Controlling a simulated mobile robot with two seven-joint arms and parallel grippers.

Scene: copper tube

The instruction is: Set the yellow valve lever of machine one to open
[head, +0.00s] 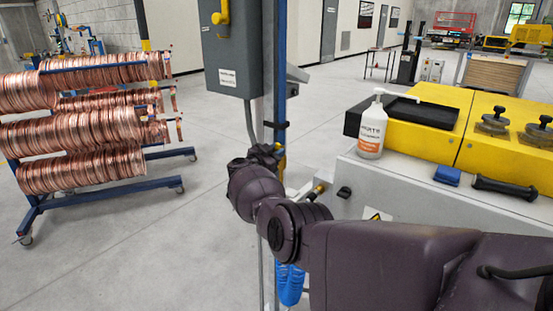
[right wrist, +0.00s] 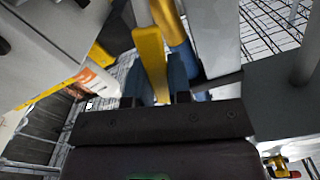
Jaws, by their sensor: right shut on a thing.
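The yellow valve lever (right wrist: 151,60) shows in the right wrist view as a long flat yellow bar between the two blue fingers of my right gripper (right wrist: 158,85). The gripper is shut on it. In the head view my right gripper (head: 266,154) is at a blue post, left of the grey and yellow machine (head: 398,194). Only a small yellow patch (head: 281,160) shows beside it there; my gripper and wrist hide most of the lever and the valve body. My left gripper is in neither view.
A grey box (head: 234,50) with a yellow handle (head: 221,12) hangs above my right gripper. A white pump bottle (head: 371,128) and a black tray (head: 408,112) are on the machine. Blue coiled hose (head: 290,285) hangs below. A rack of copper coils (head: 80,135) stands left, with clear floor between.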

